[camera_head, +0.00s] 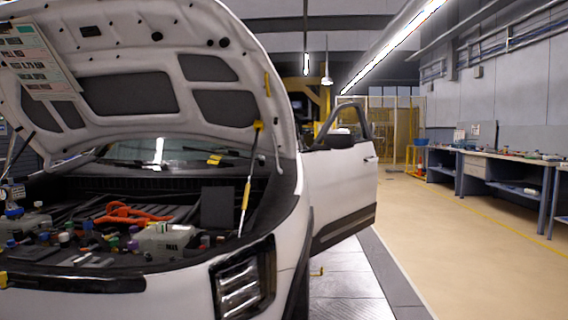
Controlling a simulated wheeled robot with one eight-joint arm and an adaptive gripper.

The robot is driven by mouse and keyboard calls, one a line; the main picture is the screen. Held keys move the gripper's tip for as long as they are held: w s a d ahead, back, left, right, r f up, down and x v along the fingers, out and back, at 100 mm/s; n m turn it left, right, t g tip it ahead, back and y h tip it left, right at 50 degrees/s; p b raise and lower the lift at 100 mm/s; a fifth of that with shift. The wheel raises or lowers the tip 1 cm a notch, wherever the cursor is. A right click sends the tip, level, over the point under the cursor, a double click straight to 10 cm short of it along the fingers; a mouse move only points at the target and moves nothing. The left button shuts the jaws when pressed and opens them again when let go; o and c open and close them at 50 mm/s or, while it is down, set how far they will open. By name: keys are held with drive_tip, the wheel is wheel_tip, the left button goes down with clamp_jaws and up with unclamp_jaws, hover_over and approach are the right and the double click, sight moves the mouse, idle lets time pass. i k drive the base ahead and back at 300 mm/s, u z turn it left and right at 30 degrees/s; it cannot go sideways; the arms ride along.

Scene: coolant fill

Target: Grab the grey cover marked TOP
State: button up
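No marking that reads TOP can be made out in the head view. A dark grey, flat square panel (217,207) stands at the right side of the open engine bay; no lettering is legible on it, so I cannot tell if it is the grey cover. A pale grey box (163,240) with small dark lettering sits among the clutter at the front of the bay; its text is too small to read. My gripper is not in view.
The white car's raised hood (160,75) hangs over the bay, with a yellow-ended prop rod (246,190) at the right. Orange cables (128,213) and several small coloured caps crowd the bay. The car's door (342,190) is open. Floor (450,240) at right is clear before workbenches (505,170).

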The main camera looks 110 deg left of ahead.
sight(88, 260)
drive_tip(key=k, duration=0.35)
drive_tip(key=u, duration=3.75)
drive_tip(key=i, duration=0.5)
drive_tip(key=u, duration=0.25)
